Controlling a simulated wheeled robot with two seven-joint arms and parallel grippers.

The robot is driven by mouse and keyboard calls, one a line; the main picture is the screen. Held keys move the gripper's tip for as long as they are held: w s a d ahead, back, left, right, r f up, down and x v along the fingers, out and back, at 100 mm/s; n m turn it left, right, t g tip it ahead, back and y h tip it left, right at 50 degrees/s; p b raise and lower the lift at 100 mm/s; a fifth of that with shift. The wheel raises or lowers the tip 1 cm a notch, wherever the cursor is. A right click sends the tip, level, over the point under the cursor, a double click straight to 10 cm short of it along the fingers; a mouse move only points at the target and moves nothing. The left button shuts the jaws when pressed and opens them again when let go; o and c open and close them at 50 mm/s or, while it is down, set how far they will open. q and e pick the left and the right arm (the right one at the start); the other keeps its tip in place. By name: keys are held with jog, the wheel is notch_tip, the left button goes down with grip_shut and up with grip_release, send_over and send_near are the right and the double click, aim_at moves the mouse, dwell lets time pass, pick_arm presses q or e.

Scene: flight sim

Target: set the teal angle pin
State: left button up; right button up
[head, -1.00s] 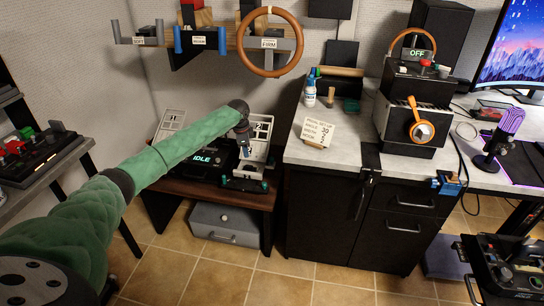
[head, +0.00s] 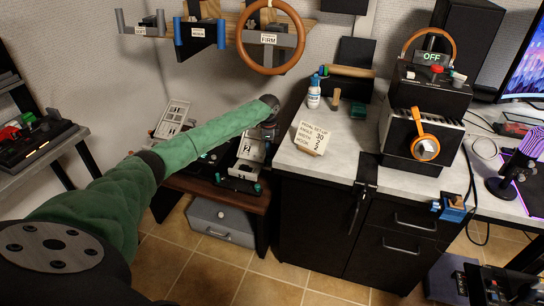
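The pedal unit sits on a low dark wooden stand (head: 232,195). Its right pedal plate (head: 252,149) is pale and bears a number. Small teal parts show at the foot of the unit, one at its right front (head: 257,187); I cannot tell which is the angle pin. My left gripper (head: 267,136) points down just above and right of the right plate's top, by the counter edge. Its fingers are too small and dark to tell open from shut. My green arm hides the unit's middle. My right gripper is out of view.
A set-up note (head: 311,137) stands on the grey counter (head: 295,165), reading angle 30 and hook 2. The black cabinet (head: 315,225) stands close right of the stand. A wheel shelf (head: 272,40) hangs above. A grey box (head: 221,222) lies under the stand.

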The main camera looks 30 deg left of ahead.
aim_at(269, 159)
pick_arm(q)
jog(key=f, duration=0.4)
jog(key=shift+w+d+f, duration=0.1)
jog(key=shift+w+d, duration=0.1)
jog(key=shift+s+f, duration=0.1)
jog(key=shift+f, duration=0.7)
jog(key=shift+a+r, duration=0.1)
grip_shut()
